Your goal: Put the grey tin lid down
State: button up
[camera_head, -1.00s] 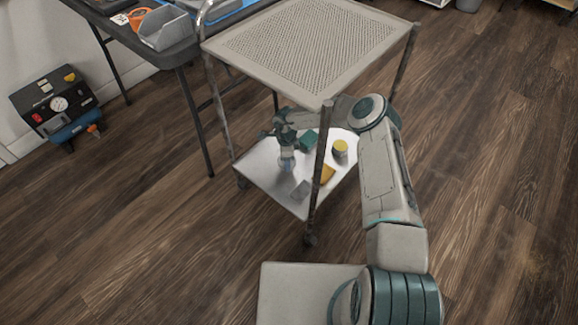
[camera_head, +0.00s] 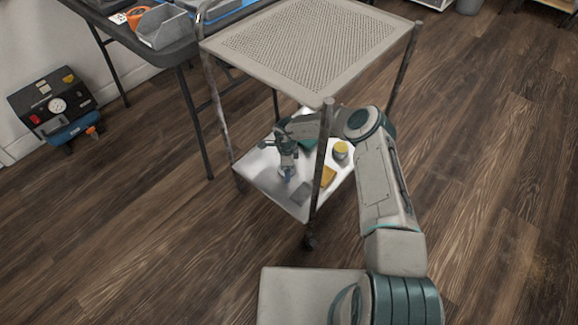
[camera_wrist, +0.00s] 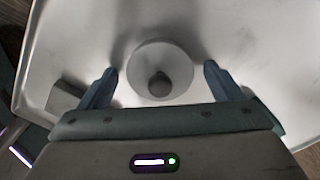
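The round grey lid (camera_wrist: 160,55), with a dark knob (camera_wrist: 159,85) on top, shows in the wrist view over the white lower shelf (camera_wrist: 255,50). My gripper (camera_wrist: 160,75) is open, with one finger on each side of the lid and a gap visible on both sides. The lid looks level and appears to lie on the shelf. In the head view my gripper (camera_head: 287,174) is low over the left part of the lower shelf (camera_head: 261,172). The lid is too small and covered to make out there.
A grey block (camera_wrist: 66,95) lies left of my gripper. In the head view a yellow-topped tin (camera_head: 340,151) and a yellow item (camera_head: 328,177) stand to the right. The perforated upper shelf (camera_head: 310,45) and a cart post (camera_head: 321,160) are close to my arm.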

jog(key=shift+r, duration=0.1)
notch_tip(320, 180, up, 8)
jog(key=p, duration=0.3)
dwell(0.4)
